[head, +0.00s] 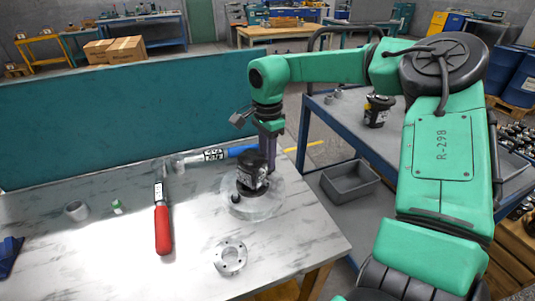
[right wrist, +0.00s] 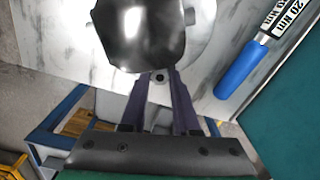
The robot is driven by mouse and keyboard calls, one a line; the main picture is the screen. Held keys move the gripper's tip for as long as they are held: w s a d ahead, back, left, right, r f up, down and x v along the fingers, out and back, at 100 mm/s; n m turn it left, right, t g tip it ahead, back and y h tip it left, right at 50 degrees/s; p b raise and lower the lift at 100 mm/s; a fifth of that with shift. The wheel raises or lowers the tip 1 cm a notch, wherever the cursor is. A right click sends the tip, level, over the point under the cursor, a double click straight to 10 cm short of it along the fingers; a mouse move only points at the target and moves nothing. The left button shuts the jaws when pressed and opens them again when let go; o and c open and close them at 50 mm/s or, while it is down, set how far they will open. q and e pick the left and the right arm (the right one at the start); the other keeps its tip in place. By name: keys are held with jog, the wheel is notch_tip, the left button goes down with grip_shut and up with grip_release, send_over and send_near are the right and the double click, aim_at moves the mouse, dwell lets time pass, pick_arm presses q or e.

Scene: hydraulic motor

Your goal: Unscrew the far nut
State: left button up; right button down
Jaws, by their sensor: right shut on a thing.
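The black hydraulic motor (head: 250,176) stands on a clear round plate (head: 266,205) on the marble-patterned table. In the right wrist view, the motor's dark, shiny body (right wrist: 140,35) fills the top middle. My right gripper (head: 268,150) reaches down at the motor's far side, and its tips are partly hidden in the head view. In the right wrist view, my right gripper (right wrist: 161,74) has its purple fingers closed around the small far nut (right wrist: 159,77), beside the motor's base. My left gripper is in neither view.
A blue-handled torque wrench (head: 242,151) lies behind the motor. A red-handled one (head: 162,230) lies to the left. A flange (head: 230,257) and a metal ring (head: 76,211) lie on the table. A grey bin (head: 350,183) and a blue cart (head: 345,125) stand at right.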

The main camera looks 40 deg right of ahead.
jog(key=shift+r+n, duration=0.15)
jog(key=shift+n, duration=1.85)
jog(key=n+p, duration=0.1)
jog(key=n, duration=0.1)
jog(key=shift+n, duration=1.3)
jog(key=c, duration=0.9)
grip_release()
